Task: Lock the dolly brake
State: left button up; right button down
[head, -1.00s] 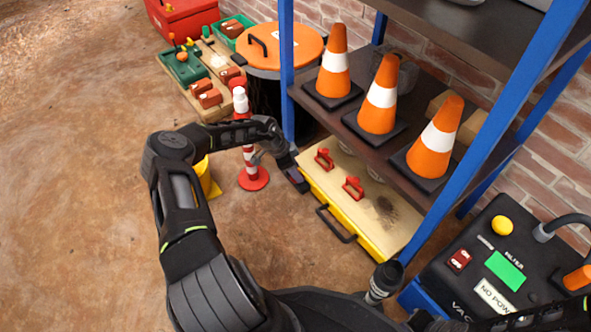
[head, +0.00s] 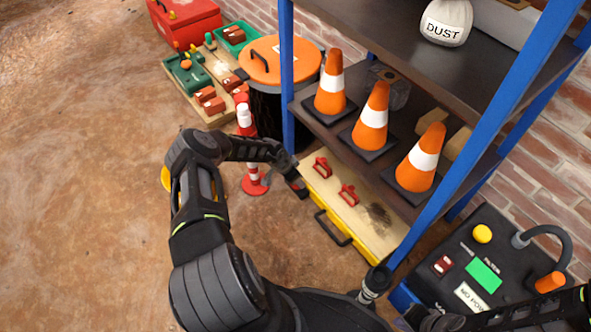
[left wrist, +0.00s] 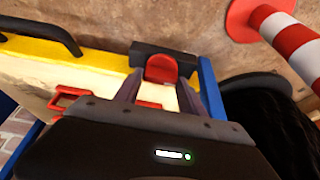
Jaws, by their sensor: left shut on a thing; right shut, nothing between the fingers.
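The dolly is a low yellow frame (head: 345,237) with a cream top and two red handles, under the blue-posted shelf. At its left front corner sits a black block with a red brake pedal (left wrist: 161,68). My left gripper (head: 293,180) reaches that corner from above. In the left wrist view its two fingers (left wrist: 158,88) are shut on the red pedal.
Orange cones (head: 371,118) stand on the shelf above the dolly. A red-white post (head: 254,178) and a black drum with an orange lid (head: 280,60) stand close to the left gripper. A black vacuum (head: 488,268) stands at right.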

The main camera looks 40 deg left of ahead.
jog(key=shift+s+r, duration=0.1)
jog(key=shift+r, duration=0.2)
pick_arm(q)
jog(key=o, duration=1.1)
jog(key=p+v, duration=0.3)
jog(key=v, duration=0.4)
jog(key=shift+s+r+p, duration=0.2)
jog(key=shift+r+p, duration=0.15)
jog(key=shift+p, duration=0.05)
pick_arm(e)
jog(key=r, duration=0.2)
jog(key=s+a+r, duration=0.1)
jog(key=r, duration=0.1)
